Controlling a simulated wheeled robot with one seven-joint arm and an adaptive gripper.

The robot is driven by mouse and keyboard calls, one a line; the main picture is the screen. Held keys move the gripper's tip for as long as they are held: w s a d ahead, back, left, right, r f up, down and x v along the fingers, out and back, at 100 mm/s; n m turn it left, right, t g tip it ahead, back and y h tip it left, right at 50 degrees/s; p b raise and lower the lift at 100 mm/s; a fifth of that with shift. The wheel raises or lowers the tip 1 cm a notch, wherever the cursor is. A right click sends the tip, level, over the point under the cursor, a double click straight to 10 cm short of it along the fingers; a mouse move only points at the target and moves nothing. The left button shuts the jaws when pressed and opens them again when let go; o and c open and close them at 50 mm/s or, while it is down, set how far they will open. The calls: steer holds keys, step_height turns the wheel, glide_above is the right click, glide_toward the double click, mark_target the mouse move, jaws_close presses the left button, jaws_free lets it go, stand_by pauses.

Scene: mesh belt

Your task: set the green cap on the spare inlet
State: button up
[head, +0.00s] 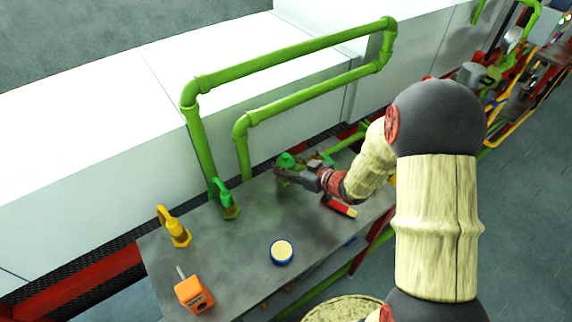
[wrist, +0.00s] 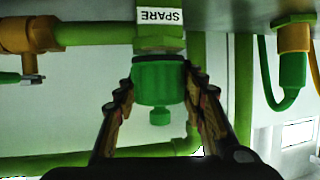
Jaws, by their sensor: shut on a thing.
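The green cap (wrist: 158,85) is a ribbed cylinder with a small knob, held between the two fingers of my gripper (wrist: 160,95) in the wrist view. It is in line with the green fitting of the spare inlet (wrist: 158,45), beside a white label (wrist: 160,16) reading SPARE, upside down in this view. A dark ring lies where cap and fitting meet; I cannot tell whether the cap is seated. In the head view, my gripper (head: 284,173) is low over the grey bench, at the green cap (head: 287,159); the inlet's label is not readable there.
On the bench (head: 245,225) stand a green hooked fitting (head: 226,198), a yellow hooked fitting (head: 174,227), an orange box (head: 194,293) and a blue-rimmed round tin (head: 281,252). A red-handled item (head: 339,206) lies near my gripper. Green pipes (head: 285,65) rise behind.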

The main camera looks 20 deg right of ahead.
steer(key=shift+f, duration=0.35)
steer(key=o, duration=1)
steer(key=shift+c, duration=0.2)
steer(key=shift+s+r, duration=0.1)
steer(key=p+v, duration=0.6)
steer(key=v, duration=0.5)
